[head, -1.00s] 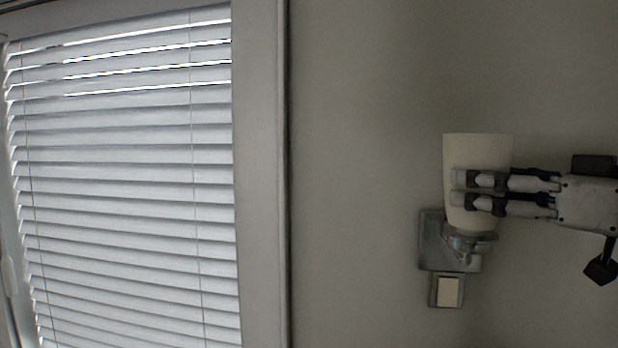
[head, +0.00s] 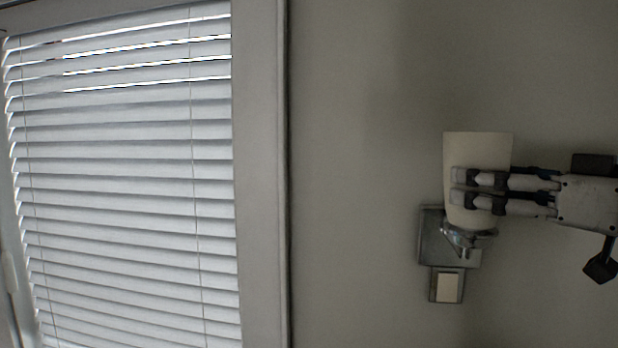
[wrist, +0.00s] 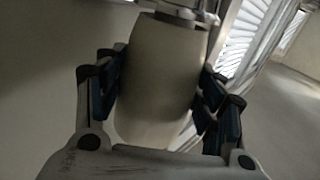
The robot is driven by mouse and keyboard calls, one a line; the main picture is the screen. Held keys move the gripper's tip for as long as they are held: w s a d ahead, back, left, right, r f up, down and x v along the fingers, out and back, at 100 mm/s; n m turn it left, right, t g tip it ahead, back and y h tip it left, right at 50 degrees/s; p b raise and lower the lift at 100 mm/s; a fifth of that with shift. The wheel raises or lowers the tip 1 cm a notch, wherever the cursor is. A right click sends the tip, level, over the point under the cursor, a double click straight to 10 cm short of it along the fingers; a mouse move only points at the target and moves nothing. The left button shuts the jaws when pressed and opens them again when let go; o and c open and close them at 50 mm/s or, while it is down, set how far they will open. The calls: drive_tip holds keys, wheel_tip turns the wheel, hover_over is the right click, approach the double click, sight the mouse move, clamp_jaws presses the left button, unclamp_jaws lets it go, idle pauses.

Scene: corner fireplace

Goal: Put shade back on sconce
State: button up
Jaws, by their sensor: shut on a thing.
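The cream shade (head: 478,149) is upright, with its wide end up and its narrow lower end at the metal cup of the sconce (head: 433,244) on the wall. My gripper (head: 472,190) comes from the right and is shut on the shade's lower half. In the wrist view the shade (wrist: 162,75) fills the space between my gripper's fingers (wrist: 160,88), with the metal holder (wrist: 185,10) at its end. I cannot tell whether the shade is fully seated in the cup.
A light switch (head: 447,287) is on the wall right below the sconce. A window with white blinds (head: 120,180) and its frame (head: 262,180) are on the left. The wall between window and sconce is bare.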

drive_tip(key=shift+f, duration=0.3)
drive_tip(key=o, duration=0.9)
